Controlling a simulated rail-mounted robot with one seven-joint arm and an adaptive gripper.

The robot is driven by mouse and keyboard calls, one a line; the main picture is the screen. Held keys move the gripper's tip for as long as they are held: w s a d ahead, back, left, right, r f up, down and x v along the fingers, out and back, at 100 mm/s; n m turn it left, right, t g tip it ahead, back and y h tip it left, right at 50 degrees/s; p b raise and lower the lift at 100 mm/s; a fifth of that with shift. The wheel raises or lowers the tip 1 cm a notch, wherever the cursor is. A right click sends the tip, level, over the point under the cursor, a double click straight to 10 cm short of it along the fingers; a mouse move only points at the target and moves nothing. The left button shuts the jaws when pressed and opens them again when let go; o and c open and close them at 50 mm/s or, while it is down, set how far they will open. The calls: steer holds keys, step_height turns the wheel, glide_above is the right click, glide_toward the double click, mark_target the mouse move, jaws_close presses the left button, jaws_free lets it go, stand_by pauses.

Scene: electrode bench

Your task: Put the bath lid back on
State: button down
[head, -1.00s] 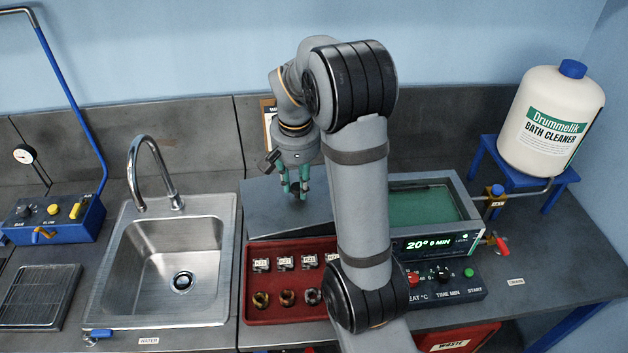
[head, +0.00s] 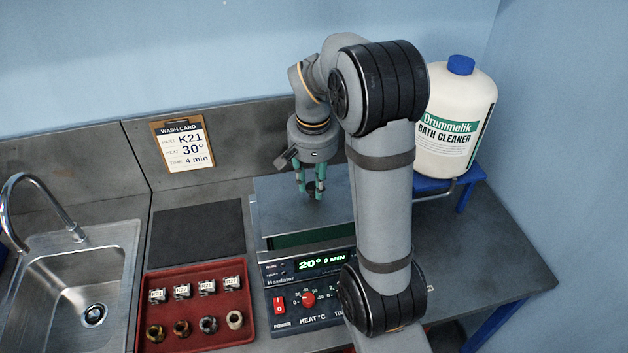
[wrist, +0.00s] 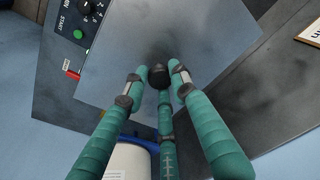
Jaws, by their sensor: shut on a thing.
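The bath lid (head: 285,212) is a flat grey plate with a small dark knob (wrist: 159,77). My gripper (head: 311,190) has teal fingers and is shut on this knob, as the wrist view also shows. The lid is over the bath (head: 262,244), a grey tank with a lit display reading 20° and 0 MIN. A green strip of the bath's inside shows below the lid's front edge. I cannot tell whether the lid touches the rim. My arm hides the right side of the lid and bath.
A red tray (head: 196,332) with several small cubes and rings lies left of the bath controls (head: 308,299). A dark mat (head: 197,232) behind the tray is bare. A bath cleaner bottle (head: 452,150) stands right on a blue stand. A wash card (head: 182,144) leans behind.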

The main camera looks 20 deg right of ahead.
mark_target(311, 199)
steer(key=shift+a+f+b, duration=0.4)
steer(key=shift+f+b, duration=0.05)
steer(key=shift+f, duration=0.2)
step_height(311, 199, down, 4)
steer(key=b, duration=0.3)
steer(key=shift+d+r, duration=0.15)
steer(key=shift+r, duration=0.05)
steer(key=shift+f+b, duration=0.35)
steer(key=shift+b, duration=0.05)
steer(key=shift+f+b, duration=0.6)
steer(key=shift+b, duration=0.05)
stand_by(0.3)
steer(key=c, duration=1.3)
jaws_free()
steer(key=shift+c, duration=0.2)
steer(key=shift+o, duration=0.4)
steer(key=o, duration=0.4)
steer(key=shift+r, duration=0.1)
